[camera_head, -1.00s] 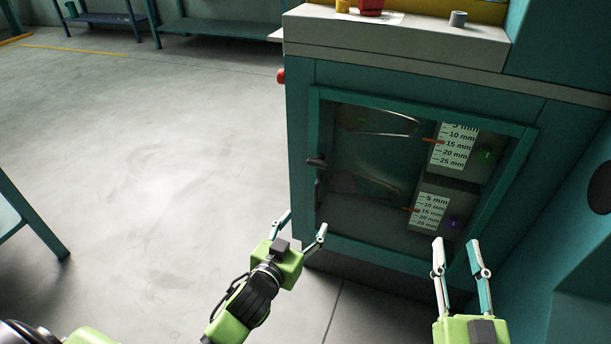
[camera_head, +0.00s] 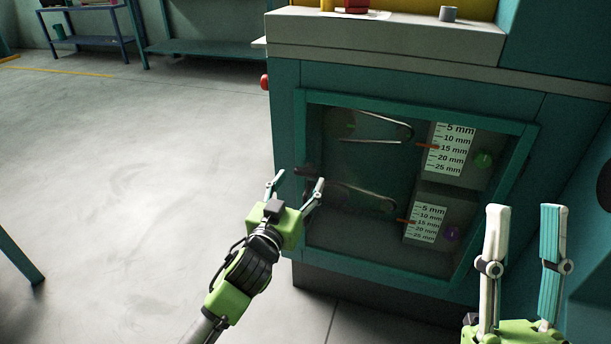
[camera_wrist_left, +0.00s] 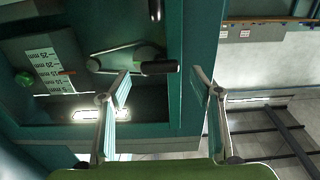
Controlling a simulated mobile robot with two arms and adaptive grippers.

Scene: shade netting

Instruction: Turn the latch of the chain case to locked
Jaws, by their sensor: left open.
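The chain case (camera_head: 400,92) is a teal cabinet with a framed clear window. Inside are two belt or chain loops, with scales marked in mm beside them. A small dark fitting (camera_head: 308,170) sits at the left edge of the window, partly hidden by my left gripper (camera_head: 297,178). In the left wrist view a black bar-shaped handle (camera_wrist_left: 160,67) lies crosswise near the frame, between the open fingertips; a second dark piece (camera_wrist_left: 155,10) shows at the top. I cannot tell which is the latch, or whether the fingers touch it. My right gripper (camera_head: 525,208) is open and empty, at lower right.
A red button (camera_head: 264,82) sticks out from the cabinet's left side. A grey cylinder (camera_head: 448,13) and a red object (camera_head: 357,5) stand on the top ledge. Benches (camera_head: 200,47) stand at the back.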

